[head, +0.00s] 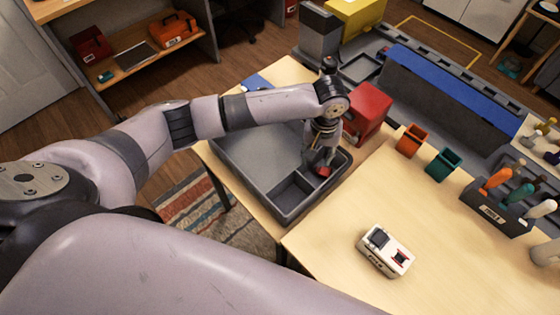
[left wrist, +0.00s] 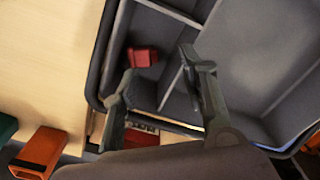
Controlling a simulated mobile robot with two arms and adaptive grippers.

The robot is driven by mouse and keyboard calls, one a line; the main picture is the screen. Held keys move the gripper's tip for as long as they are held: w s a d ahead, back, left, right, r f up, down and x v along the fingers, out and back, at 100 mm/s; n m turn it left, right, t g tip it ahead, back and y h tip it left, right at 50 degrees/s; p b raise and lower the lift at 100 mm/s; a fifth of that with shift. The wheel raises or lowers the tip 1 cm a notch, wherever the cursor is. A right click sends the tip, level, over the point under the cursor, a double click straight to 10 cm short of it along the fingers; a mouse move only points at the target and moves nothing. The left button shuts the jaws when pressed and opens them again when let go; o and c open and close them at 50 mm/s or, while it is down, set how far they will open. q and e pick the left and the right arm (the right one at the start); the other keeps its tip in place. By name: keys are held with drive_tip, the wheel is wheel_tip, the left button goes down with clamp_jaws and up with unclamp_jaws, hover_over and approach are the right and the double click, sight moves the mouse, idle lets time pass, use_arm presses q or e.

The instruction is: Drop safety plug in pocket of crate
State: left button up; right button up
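The grey crate (head: 225,165) lies on the wooden table and has divider walls that form pockets. The small red safety plug (head: 322,171) is in the right-hand pocket, below my left gripper (head: 322,160). In the left wrist view the plug (left wrist: 143,57) shows inside a pocket, near a divider wall. My left gripper (left wrist: 158,65) has its fingers spread apart there, and the plug is not clamped between them. I cannot tell whether the plug rests fully on the pocket floor. My right gripper is out of view.
A red box (head: 370,108) stands just behind the crate. Orange (head: 411,139) and teal (head: 444,163) bins sit to the right, with a dark tool holder (head: 490,212) beyond. A white device (head: 386,251) is on the front table, with clear room around it.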

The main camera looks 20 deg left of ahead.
use_arm(q)
drive_tip(key=shift+r, duration=0.15)
wheel_tip(320, 180, up, 12)
idle(0.6)
drive_tip(key=shift+f, duration=0.2)
